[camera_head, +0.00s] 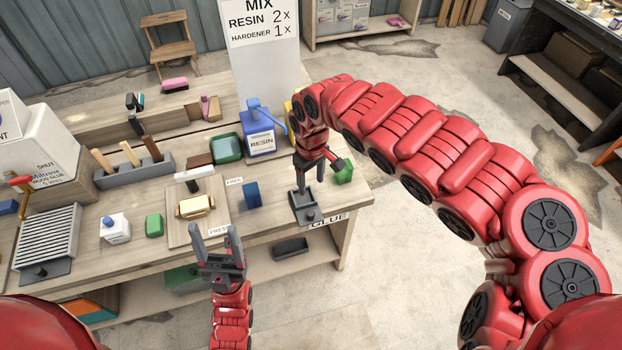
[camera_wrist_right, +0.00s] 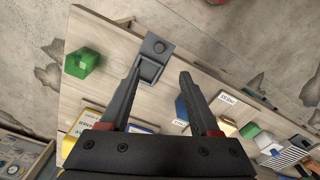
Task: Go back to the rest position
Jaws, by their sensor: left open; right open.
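My left gripper (camera_head: 217,243) is open and empty, in front of the bench edge beside the wooden board with the brass-coloured piece (camera_head: 196,206). My right gripper (camera_head: 306,186) is over the right end of the bench, above a dark grey tray (camera_head: 308,214) near the GLUE label. In the right wrist view its two fingers (camera_wrist_right: 160,85) are apart with nothing between them, and the tray (camera_wrist_right: 150,68) lies below them. A green block (camera_wrist_right: 82,62) sits beside it; in the head view the green block (camera_head: 342,173) is just right of the gripper.
A tool holder (camera_head: 134,172) stands behind. The floor (camera_head: 395,270) right of the bench is clear.

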